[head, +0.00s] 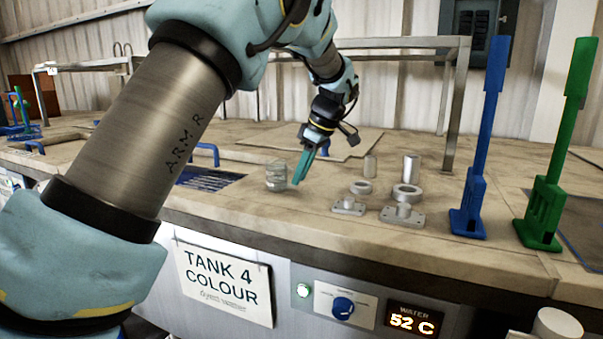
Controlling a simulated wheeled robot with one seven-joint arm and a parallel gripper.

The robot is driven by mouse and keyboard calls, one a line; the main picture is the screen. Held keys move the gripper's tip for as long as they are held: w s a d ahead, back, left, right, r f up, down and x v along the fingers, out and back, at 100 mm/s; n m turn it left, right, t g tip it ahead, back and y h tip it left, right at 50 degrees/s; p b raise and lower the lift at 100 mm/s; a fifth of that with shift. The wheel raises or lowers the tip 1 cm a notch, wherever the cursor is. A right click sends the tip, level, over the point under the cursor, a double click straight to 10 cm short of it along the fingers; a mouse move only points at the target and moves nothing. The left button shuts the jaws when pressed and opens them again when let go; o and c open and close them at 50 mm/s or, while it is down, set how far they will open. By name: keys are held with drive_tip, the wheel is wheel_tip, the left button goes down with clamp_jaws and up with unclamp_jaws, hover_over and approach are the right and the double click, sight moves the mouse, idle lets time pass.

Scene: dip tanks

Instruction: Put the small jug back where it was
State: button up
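The small jug (276,176) looks like a clear glass vessel with greyish contents or a grey lower part. It stands upright on the worktop, just right of the dark tank opening. My gripper (296,178) points down at the jug's right side, its teal fingers close to the glass. The fingers are seen nearly edge-on, so I cannot tell their gap or whether they touch the jug.
Metal cylinders, rings and flanged parts (403,214) stand right of the jug. Upright blue (472,190) and green (549,190) holders stand farther right. Tank 4's opening (208,178) is left of the jug. A metal frame (447,105) rises behind.

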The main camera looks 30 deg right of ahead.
drive_tip(key=shift+o, duration=0.9)
drive_tip(key=shift+r, duration=0.1)
drive_tip(key=b+v, duration=0.1)
drive_tip(key=v, duration=1)
drive_tip(key=shift+r+b, duration=0.35)
drive_tip(key=shift+r, duration=0.05)
drive_tip(key=shift+s+d, duration=0.15)
drive_tip(key=shift+s, duration=0.1)
